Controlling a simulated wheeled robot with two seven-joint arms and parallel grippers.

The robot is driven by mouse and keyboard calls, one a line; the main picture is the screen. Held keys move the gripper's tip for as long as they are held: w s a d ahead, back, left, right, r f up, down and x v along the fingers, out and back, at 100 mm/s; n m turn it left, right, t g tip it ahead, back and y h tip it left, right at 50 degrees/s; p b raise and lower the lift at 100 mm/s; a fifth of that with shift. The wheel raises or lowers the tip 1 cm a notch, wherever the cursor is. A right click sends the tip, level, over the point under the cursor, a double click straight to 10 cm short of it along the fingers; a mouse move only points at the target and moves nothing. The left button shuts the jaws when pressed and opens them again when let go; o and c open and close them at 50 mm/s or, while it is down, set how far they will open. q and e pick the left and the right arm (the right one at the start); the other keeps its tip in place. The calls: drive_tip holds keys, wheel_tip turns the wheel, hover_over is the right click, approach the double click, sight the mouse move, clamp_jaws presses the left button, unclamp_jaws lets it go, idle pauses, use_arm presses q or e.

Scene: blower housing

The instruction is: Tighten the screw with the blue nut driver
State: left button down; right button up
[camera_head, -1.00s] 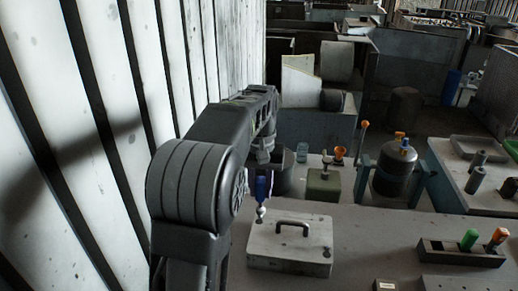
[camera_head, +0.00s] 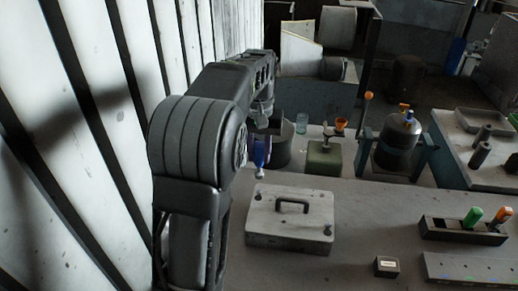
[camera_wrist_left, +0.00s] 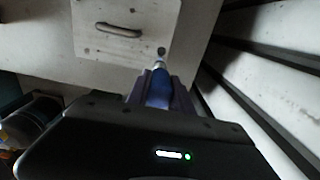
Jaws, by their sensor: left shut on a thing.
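The blower housing cover, a pale grey box-like plate (camera_head: 265,236) with a dark handle (camera_head: 292,200), lies on the bench. Small dark spots that may be screws show near its corners. My left gripper (camera_head: 261,136) is shut on the blue nut driver (camera_head: 260,153), which points down with its bright tip just beyond the cover's far left corner. In the left wrist view the cover (camera_wrist_left: 140,16) is ahead, and the blue nut driver (camera_wrist_left: 160,88) sits between the fingers, its tip by the cover's edge. Whether the tip touches anything cannot be told. My right gripper is out of view.
A dark rack (camera_head: 460,232) holds a green-handled tool (camera_head: 474,217) and an orange-handled one (camera_head: 500,218) at right. A small box (camera_head: 386,267) lies on the bench front. A slatted wall (camera_head: 80,130) stands close to my left arm.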

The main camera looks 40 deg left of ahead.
sight(259, 167)
use_arm(q)
drive_tip(key=shift+f+b, duration=0.5)
drive_tip(key=shift+f, duration=1.85)
drive_tip(key=shift+f, duration=0.1)
drive_tip(key=shift+f, duration=0.15)
